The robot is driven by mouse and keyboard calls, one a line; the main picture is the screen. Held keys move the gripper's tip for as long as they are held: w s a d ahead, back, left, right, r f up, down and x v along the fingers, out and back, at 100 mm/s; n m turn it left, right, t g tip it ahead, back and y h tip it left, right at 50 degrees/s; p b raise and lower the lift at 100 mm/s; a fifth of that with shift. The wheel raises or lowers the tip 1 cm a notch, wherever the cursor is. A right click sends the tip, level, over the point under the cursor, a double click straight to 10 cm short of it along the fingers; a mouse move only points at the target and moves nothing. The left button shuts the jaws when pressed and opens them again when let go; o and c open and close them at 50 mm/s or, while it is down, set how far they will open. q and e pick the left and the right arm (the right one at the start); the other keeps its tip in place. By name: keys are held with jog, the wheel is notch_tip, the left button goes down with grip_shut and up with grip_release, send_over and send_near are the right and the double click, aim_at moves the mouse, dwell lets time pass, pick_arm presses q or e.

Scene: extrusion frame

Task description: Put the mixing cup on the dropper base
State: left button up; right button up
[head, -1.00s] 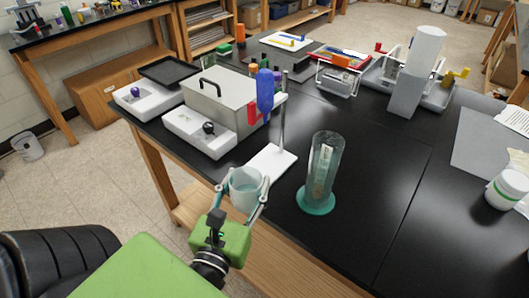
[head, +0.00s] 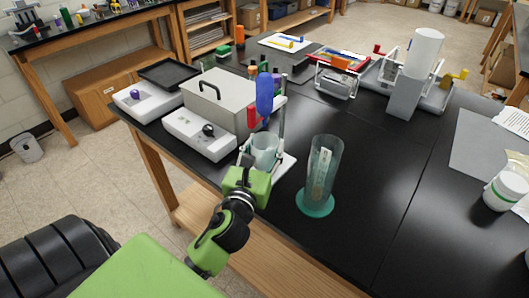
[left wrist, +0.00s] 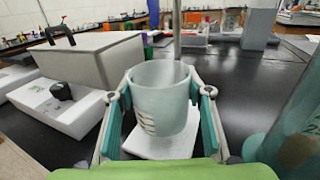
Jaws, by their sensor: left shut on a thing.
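The mixing cup (head: 264,150) is a pale translucent cup, upright between the fingers of my left gripper (head: 262,158). In the left wrist view the cup (left wrist: 160,98) fills the space between the two teal-padded fingers, and the gripper (left wrist: 160,112) is shut on it. The dropper base (head: 288,164) is a white plate with an upright metal rod, holding a blue dropper (head: 264,92) with a red clamp. The cup is over the front part of the base (left wrist: 150,148), below the dropper. I cannot tell whether it touches the plate. My right gripper is not in view.
A tall clear cylinder with a teal foot (head: 318,178) stands close to the right of the base. A grey box with a black handle (head: 218,100) and a white scale-like device (head: 200,134) stand to the left.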

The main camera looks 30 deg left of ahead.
pick_arm(q)
notch_tip(320, 180, down, 2)
jog(key=shift+s+f, duration=0.1)
jog(key=shift+f, duration=0.1)
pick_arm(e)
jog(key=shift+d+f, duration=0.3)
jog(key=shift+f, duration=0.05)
pick_arm(q)
jog(key=shift+f, duration=0.1)
jog(key=shift+f+b, duration=0.1)
jog(key=shift+b, duration=0.25)
jog(key=o, duration=0.9)
jog(key=shift+s+d+r, duration=0.1)
jog(key=shift+r, duration=0.1)
jog(key=b+v, duration=0.3)
jog(key=v, duration=0.8)
jog(key=shift+s+d+r, duration=0.1)
jog(key=shift+s, duration=0.25)
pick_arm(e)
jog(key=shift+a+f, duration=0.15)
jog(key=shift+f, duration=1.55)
